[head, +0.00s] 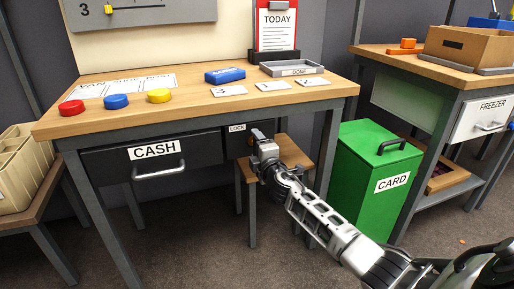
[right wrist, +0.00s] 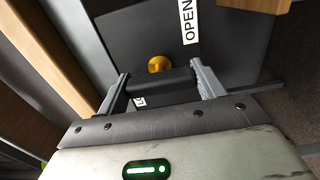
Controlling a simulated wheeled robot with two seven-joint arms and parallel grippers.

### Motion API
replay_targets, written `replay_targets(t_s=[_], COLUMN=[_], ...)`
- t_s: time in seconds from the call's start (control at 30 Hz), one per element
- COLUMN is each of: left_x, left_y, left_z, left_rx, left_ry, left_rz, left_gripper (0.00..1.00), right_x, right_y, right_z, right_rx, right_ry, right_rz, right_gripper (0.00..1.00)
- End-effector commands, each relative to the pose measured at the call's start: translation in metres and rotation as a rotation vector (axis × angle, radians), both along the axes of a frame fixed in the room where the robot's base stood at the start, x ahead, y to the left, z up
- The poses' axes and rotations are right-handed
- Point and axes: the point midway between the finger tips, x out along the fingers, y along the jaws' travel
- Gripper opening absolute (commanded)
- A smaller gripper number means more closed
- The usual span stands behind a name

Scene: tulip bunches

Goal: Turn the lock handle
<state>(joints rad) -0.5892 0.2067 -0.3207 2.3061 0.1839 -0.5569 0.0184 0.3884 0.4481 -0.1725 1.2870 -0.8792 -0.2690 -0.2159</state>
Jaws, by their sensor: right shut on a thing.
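The lock panel (head: 234,143), labelled LOCK, sits under the desk top to the right of the CASH drawer (head: 150,152). My right gripper (head: 259,137) reaches up to it from the lower right and covers part of it. In the right wrist view my right gripper (right wrist: 160,73) is shut on the dark lock handle (right wrist: 165,83), a bar crossing between the two fingers. A round brass hub (right wrist: 160,64) shows just beyond the bar. My left gripper is not in view.
The desk top (head: 200,110) above holds coloured discs, cards, a blue box (head: 225,75) and a grey tray (head: 292,68). A small stool (head: 290,152) and a green CARD bin (head: 375,170) stand close to my right arm. Open floor lies in front.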

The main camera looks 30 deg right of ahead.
Motion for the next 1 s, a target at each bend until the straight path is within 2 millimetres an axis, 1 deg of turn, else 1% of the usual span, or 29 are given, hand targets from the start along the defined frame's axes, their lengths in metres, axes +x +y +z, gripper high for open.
replay_targets(t_s=[0.5,0.53,0.57,0.6,0.87,1.0], left_x=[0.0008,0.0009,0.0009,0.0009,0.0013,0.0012], left_y=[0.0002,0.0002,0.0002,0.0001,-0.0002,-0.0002], left_z=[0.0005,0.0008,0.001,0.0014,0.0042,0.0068], left_rx=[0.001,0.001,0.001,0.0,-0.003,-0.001], left_ry=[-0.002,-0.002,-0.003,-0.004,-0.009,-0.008], left_rz=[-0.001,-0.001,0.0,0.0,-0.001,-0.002], left_gripper=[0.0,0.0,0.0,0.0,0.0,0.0], right_x=[-0.0007,-0.0007,-0.0007,-0.0006,-0.0004,-0.0071], right_y=[-0.0002,-0.0002,-0.0002,-0.0003,-0.0001,0.0015], right_z=[-0.0021,-0.0021,-0.0021,-0.0019,-0.0007,-0.0004], right_rx=[-0.027,-0.027,-0.027,-0.026,-0.022,-0.021], right_ry=[0.01,0.01,0.009,0.009,0.006,0.007], right_rz=[-0.001,-0.001,-0.001,-0.001,0.0,0.0], right_gripper=[0.46,0.71,0.79,0.9,0.9,0.9])
